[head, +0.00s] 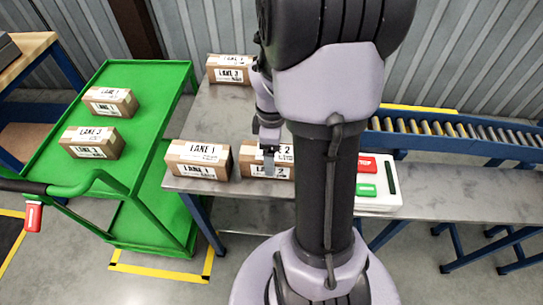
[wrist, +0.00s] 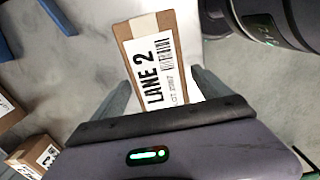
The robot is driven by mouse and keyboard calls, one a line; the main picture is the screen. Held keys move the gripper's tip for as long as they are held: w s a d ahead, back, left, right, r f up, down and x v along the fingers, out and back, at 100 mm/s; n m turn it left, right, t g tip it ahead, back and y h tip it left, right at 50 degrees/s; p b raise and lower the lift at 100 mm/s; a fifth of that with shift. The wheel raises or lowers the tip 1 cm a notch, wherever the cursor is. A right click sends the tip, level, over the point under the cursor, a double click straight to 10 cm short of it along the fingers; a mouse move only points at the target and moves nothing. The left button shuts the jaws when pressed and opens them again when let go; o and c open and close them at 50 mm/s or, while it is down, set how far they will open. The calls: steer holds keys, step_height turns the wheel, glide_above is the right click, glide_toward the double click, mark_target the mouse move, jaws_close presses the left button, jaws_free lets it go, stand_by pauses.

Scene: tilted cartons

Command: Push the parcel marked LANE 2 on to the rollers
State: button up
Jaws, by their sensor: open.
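The LANE 2 parcel (head: 250,167) is a brown carton with a white label, on the grey metal table (head: 225,115) near its front edge. Its right part is hidden behind my gripper and arm in the head view. The wrist view shows the parcel (wrist: 151,62) with its LANE 2 label up, ahead of and between my fingers. My gripper (head: 268,160) is open, pointing down at the parcel; it also shows in the wrist view (wrist: 165,90). I cannot tell whether the fingers touch it. The rollers (head: 455,130) run off to the right behind my arm.
The LANE 1 parcel (head: 198,160) stands close left of LANE 2. Another parcel (head: 230,69) sits at the table's back. A control box (head: 380,205) with red and green buttons is right of my arm. A green cart (head: 140,85) with two parcels stands left.

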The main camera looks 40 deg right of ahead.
steer(key=c, duration=1)
steer(key=w+d+p, duration=0.3)
steer(key=w+d, duration=0.1)
steer(key=d, duration=0.1)
steer(key=w+d+p, duration=0.3)
steer(key=w+d, duration=0.1)
steer(key=d, duration=0.1)
steer(key=w+d+p, duration=0.3)
steer(key=w+d, duration=0.1)
steer(key=d, duration=0.1)
steer(key=shift+w+r, duration=0.15)
steer(key=shift+w, duration=0.25)
steer(key=shift+w+d+p, duration=0.3)
steer(key=shift+w+d, duration=0.2)
steer(key=shift+d, duration=0.1)
steer(key=o, duration=1.1)
